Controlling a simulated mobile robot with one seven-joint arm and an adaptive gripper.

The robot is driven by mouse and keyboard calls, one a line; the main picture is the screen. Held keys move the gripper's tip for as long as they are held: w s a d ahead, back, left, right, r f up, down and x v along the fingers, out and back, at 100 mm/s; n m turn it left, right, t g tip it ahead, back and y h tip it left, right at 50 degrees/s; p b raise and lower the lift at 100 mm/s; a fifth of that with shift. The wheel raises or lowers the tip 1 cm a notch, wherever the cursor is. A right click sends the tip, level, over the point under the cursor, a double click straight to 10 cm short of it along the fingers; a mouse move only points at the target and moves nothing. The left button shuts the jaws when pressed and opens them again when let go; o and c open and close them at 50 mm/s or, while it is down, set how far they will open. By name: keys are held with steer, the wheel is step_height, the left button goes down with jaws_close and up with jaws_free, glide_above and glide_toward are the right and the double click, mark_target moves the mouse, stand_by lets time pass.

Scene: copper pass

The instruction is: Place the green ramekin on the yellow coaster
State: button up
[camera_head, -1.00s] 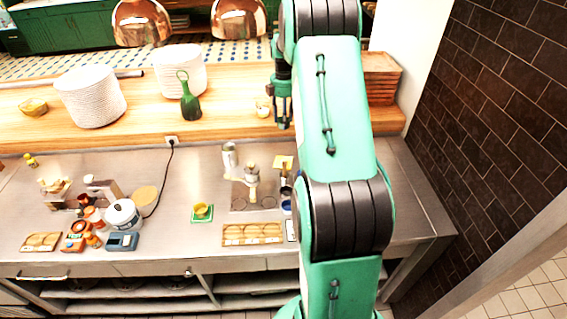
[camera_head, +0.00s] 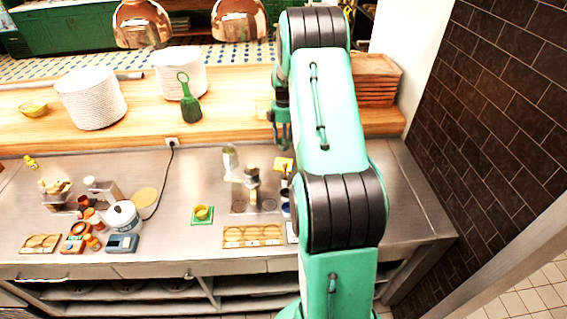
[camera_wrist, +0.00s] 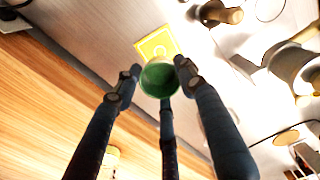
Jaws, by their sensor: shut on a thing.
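The green ramekin (camera_wrist: 159,82) is held between the fingers of my gripper (camera_wrist: 157,70), which is shut on it. In the wrist view, the yellow coaster (camera_wrist: 156,42) lies on the steel counter just beyond the ramekin, which overlaps its lower edge. In the head view, my gripper (camera_head: 281,142) hangs near the back edge of the counter, just behind the yellow coaster (camera_head: 284,164). I cannot make out the ramekin in the head view. The exact gap between ramekin and coaster cannot be told.
A yellow cup (camera_head: 202,212) sits on a green coaster (camera_head: 195,222) further left. Upright dispensers (camera_head: 231,160) stand left of the yellow coaster, and a wooden tray (camera_head: 252,235) lies in front. The wooden shelf (camera_head: 225,125) runs behind. Bare counter lies left of the green coaster.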

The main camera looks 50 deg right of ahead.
steer(key=shift+f, duration=3)
steer(key=shift+f+b, duration=0.3)
steer(key=shift+f, duration=1.55)
steer(key=shift+f, duration=0.2)
steer(key=o, duration=1.2)
steer(key=shift+r, duration=0.2)
step_height(320, 180, up, 12)
steer(key=shift+p, duration=0.35)
